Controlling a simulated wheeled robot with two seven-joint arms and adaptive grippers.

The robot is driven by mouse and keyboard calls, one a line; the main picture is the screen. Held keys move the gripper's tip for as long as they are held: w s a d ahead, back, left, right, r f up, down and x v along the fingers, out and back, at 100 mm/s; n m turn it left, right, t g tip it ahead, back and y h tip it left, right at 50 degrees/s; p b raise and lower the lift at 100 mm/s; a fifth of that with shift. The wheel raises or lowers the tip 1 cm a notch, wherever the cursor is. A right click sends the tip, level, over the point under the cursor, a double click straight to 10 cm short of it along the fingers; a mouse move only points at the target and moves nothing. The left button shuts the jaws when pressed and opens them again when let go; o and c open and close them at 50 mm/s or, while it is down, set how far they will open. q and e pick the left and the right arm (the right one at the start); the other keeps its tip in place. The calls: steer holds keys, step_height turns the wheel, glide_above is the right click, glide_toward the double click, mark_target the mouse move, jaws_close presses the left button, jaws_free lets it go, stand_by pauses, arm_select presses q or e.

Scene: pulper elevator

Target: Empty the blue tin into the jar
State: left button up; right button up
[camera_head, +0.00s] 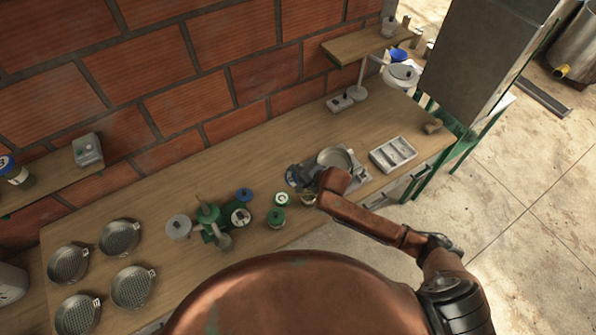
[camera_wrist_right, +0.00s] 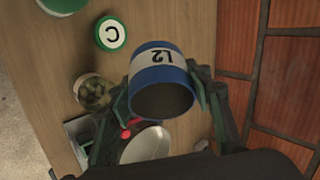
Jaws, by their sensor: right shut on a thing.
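In the right wrist view the blue tin (camera_wrist_right: 163,65), with a blue and white band and an "L2" label, sits between the fingers of my right gripper (camera_wrist_right: 170,95). The gripper is shut on it. Its open mouth faces the camera; the inside looks dark and I cannot tell what it holds. A small glass jar (camera_wrist_right: 93,90) with greenish-brown contents stands on the bench beside the tin, apart from it. In the head view my right gripper (camera_head: 302,178) is over the bench by the scale, and the jar (camera_head: 307,198) is partly hidden by my arm. My left gripper is not in view.
A scale with a round pan (camera_head: 335,158) stands beside the gripper, and a grey divided tray (camera_head: 392,153) lies right of it. A green lid marked C (camera_wrist_right: 110,34) is near the jar. A green machine (camera_head: 210,220) and several round sieves (camera_head: 120,237) are at left.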

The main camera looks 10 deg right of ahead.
steer(key=g+h+p, duration=0.1)
steer(key=h+p, duration=0.1)
steer(key=p, duration=0.2)
steer(key=n+g+h+p, duration=0.1)
steer(key=h+p, duration=0.1)
steer(key=p, duration=0.2)
steer(key=shift+a+p, duration=0.15)
steer(key=shift+p, duration=0.25)
steer(key=shift+f+g+h, duration=0.3)
steer(key=shift+g+h, duration=0.2)
steer(key=shift+h, duration=0.1)
steer(key=shift+s+d+f+g+h+p, duration=0.1)
steer(key=shift+d+f+g+h+p, duration=0.15)
steer(key=shift+f+g+h, duration=0.35)
steer(key=shift+d+f+n+h, duration=0.15)
steer(key=shift+n+h, duration=0.25)
steer(key=shift+h, duration=0.2)
